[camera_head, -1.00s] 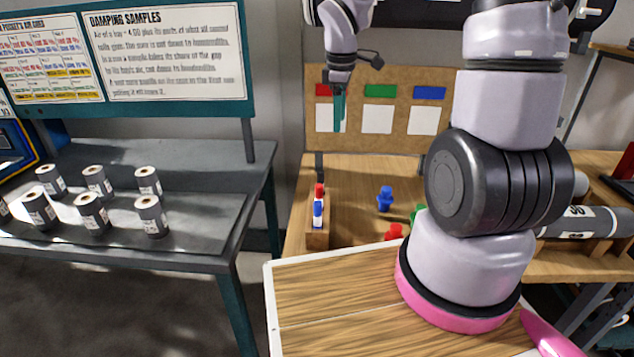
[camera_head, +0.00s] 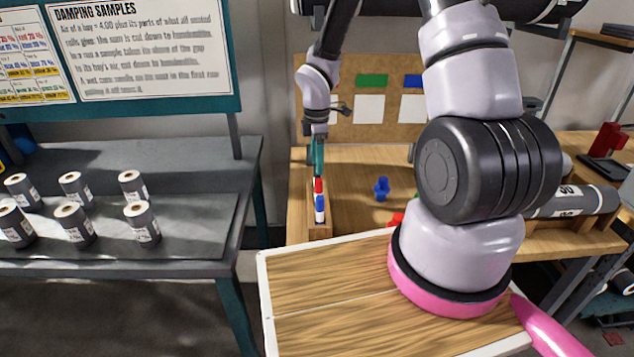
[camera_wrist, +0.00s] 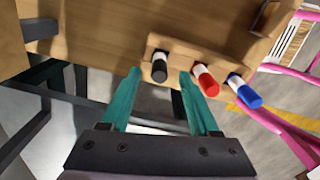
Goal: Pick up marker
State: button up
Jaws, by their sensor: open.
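Three markers stand in a row in a wooden holder (camera_head: 319,231). In the wrist view they are a black marker (camera_wrist: 159,69), a red marker (camera_wrist: 207,82) and a blue marker (camera_wrist: 245,92). The head view shows the red marker (camera_head: 318,186) and blue marker (camera_head: 320,207); the black one is not clearly visible there. My gripper (camera_head: 316,170) is above the far end of the holder. In the wrist view its teal fingers (camera_wrist: 160,73) are apart and empty, with the black marker lined up between their tips.
The holder sits at the left edge of the wooden table (camera_head: 355,219). A blue object (camera_head: 382,188) stands to its right. A pegboard with cards (camera_head: 370,108) is behind. Grey rolls (camera_head: 75,223) stand on the separate left bench (camera_head: 190,215).

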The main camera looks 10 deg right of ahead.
notch_tip(320, 180, down, 4)
jog(key=shift+r, duration=0.1)
grip_shut()
jog(key=shift+r, duration=0.1)
notch_tip(320, 180, up, 10)
jog(key=shift+f, duration=0.1)
dwell(0.5)
dwell(0.3)
notch_tip(320, 180, up, 7)
dwell(0.8)
